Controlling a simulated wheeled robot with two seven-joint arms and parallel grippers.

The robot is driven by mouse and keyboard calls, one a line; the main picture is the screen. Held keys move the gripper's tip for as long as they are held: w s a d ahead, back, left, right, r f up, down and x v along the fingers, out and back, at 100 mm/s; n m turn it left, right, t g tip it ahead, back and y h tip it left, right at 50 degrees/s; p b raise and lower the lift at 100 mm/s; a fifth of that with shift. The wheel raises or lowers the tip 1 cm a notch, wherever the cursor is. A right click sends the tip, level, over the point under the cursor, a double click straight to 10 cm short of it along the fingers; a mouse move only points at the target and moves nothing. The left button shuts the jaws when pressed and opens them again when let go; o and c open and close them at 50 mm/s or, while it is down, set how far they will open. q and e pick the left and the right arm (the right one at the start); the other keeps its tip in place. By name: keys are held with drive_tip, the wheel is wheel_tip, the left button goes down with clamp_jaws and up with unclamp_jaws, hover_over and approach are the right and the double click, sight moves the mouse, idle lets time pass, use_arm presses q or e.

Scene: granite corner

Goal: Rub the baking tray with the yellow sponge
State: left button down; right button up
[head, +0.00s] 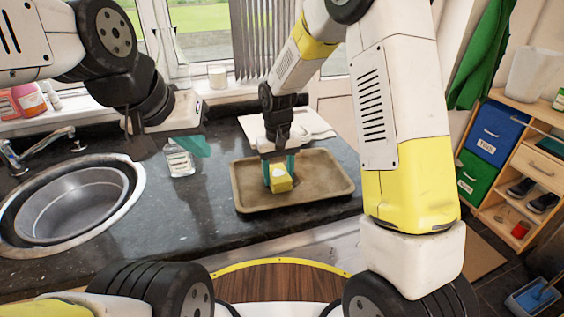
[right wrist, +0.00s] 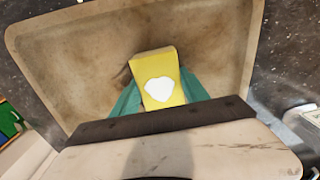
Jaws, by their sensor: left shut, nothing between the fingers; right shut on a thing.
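The baking tray (head: 325,187) is a brown, stained, shallow rectangle lying flat on the dark counter. It also fills much of the right wrist view (right wrist: 75,60), with darker smudges near the sponge. My right gripper (head: 279,174) is shut on the yellow sponge (head: 281,185), over the left-middle part of the tray. In the right wrist view the sponge (right wrist: 154,62) has a white patch and sits between teal fingers. It looks low at the tray floor; I cannot tell whether it touches. My left gripper (head: 198,146) is shut and empty, above the counter left of the tray.
A clear bottle (head: 179,160) stands under my left gripper. A round sink (head: 72,205) with a tap (head: 35,148) is at the left. A pale flat board or cloth (head: 308,122) lies behind the tray. Wooden shelves (head: 540,160) stand at the right.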

drive_tip(key=shift+w+a+f, duration=0.15)
drive_tip(key=shift+w+a, duration=0.05)
drive_tip(key=shift+w, duration=0.2)
drive_tip(key=shift+c, duration=0.7)
drive_tip(key=shift+w, duration=0.5)
drive_tip(key=shift+w+d+r, duration=0.15)
drive_tip(key=shift+w+d, duration=0.1)
drive_tip(key=shift+d, duration=0.6)
drive_tip(key=shift+w+d+r, duration=0.1)
drive_tip(key=shift+w+d, duration=0.15)
drive_tip(key=shift+d, duration=0.55)
drive_tip(key=shift+d+f, duration=0.15)
drive_tip(key=shift+s+a+f, duration=0.1)
drive_tip(key=shift+s+a, duration=0.2)
drive_tip(key=shift+a, duration=0.6)
drive_tip(key=shift+s+a+f, duration=0.1)
drive_tip(key=shift+s+a, duration=0.15)
drive_tip(key=shift+a, duration=0.65)
drive_tip(key=shift+w+r, duration=0.1)
drive_tip(key=shift+r, duration=3)
drive_tip(key=shift+r, duration=1.5)
